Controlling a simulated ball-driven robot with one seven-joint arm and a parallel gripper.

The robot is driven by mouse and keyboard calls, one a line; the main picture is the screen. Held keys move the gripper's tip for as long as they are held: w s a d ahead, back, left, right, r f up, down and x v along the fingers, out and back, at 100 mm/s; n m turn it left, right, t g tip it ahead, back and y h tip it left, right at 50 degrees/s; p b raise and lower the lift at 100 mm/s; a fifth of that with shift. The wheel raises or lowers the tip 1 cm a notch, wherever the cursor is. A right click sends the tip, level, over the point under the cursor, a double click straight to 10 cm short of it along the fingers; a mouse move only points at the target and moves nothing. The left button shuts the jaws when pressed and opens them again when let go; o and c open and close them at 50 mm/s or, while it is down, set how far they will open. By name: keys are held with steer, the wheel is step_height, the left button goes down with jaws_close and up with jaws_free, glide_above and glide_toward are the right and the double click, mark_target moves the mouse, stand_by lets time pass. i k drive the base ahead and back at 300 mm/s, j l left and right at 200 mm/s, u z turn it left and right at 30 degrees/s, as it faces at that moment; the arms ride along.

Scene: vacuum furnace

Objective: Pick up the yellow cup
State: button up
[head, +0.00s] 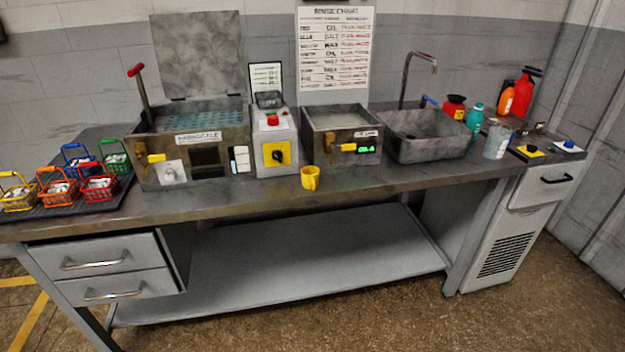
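The yellow cup (310,178) is small and stands on the metal worktop (385,182), near its front edge at the middle. It stands in front of the gap between the grey control box and the small open tank. Nothing touches it that I can see, and its front side is in full view. My gripper is not in view, so I cannot see whether it is open or shut.
Behind the cup are a control box (277,145), a small tank (341,135) and a larger open-lidded tank (190,150). Coloured baskets (98,187) sit at the left. A sink (425,135) and several bottles (497,141) stand right. Worktop beside the cup is clear.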

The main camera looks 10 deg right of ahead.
mark_target(310, 174)
steer(key=i+l+u, duration=0.55)
steer(key=i+l, duration=0.2)
steer(key=i+l+u, duration=0.25)
steer(key=l, duration=0.3)
